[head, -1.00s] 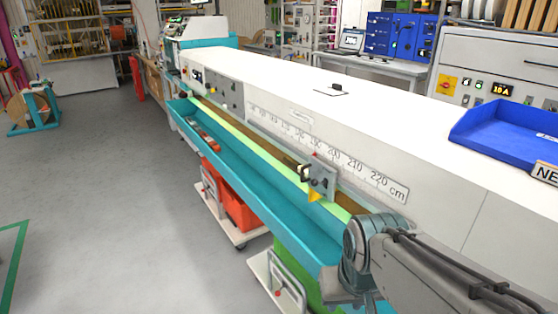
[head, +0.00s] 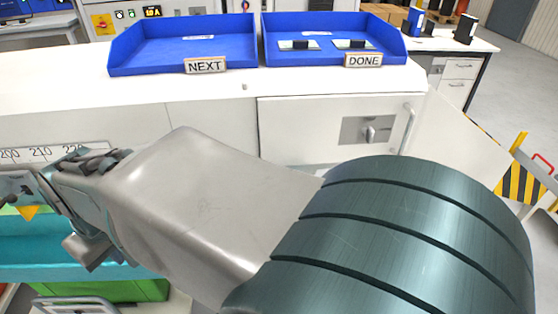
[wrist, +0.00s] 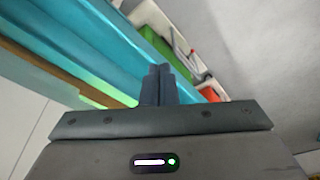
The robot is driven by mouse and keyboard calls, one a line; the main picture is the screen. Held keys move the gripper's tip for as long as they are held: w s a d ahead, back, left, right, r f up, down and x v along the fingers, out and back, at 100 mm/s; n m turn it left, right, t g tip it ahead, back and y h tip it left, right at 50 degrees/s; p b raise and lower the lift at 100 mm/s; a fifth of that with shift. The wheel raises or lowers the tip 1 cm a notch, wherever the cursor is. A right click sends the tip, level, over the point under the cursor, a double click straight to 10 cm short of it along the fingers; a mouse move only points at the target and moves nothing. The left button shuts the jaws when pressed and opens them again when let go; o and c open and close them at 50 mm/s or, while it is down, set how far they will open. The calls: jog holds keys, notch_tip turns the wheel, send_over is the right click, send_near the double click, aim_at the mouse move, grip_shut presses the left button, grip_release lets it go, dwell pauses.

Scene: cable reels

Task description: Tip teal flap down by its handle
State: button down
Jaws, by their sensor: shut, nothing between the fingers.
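The teal flap (head: 35,250) runs along the machine's front at the lower left of the head view. It crosses the upper left of the wrist view (wrist: 95,40) as a long teal band. I cannot make out its handle in either current view. My gripper (wrist: 160,72) is in the wrist view, its two dark fingers pressed together with nothing between them. The fingers overlap the flap's edge in the picture; I see no clear contact. In the head view my arm reaches left toward the flap and hides part of the machine front.
Blue trays marked NEXT (head: 183,52) and DONE (head: 333,45) stand on the white machine top; the DONE tray holds small items. A green bin (head: 110,291) is below the flap. A white door (head: 460,130) stands open at right, near a yellow-black striped barrier (head: 520,180).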

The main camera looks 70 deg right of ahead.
jog(key=d+r+m, duration=0.1)
jog(key=d+m, duration=0.2)
jog(key=d, duration=1.3)
jog(key=s+d+m+g+h, duration=0.1)
jog(key=s+d+m, duration=0.1)
jog(key=s+d, duration=0.4)
jog(key=s+d+m, duration=0.1)
jog(key=s+d, duration=0.2)
jog(key=d, duration=0.6)
jog(key=s+d+f+m, duration=0.1)
jog(key=s+d+m, duration=0.3)
jog(key=s, duration=1.2)
jog(key=s+d+f+m, duration=0.1)
jog(key=s+d, duration=0.6)
jog(key=s, duration=0.9)
jog(key=shift+g+h, duration=0.3)
jog(key=shift+g, duration=0.1)
jog(key=shift+s+a+f+p, duration=0.1)
jog(key=shift+a+f+p, duration=0.05)
jog(key=shift+f, duration=3.2)
jog(key=shift+a+f+p, duration=0.15)
jog(key=shift+f, duration=3.15)
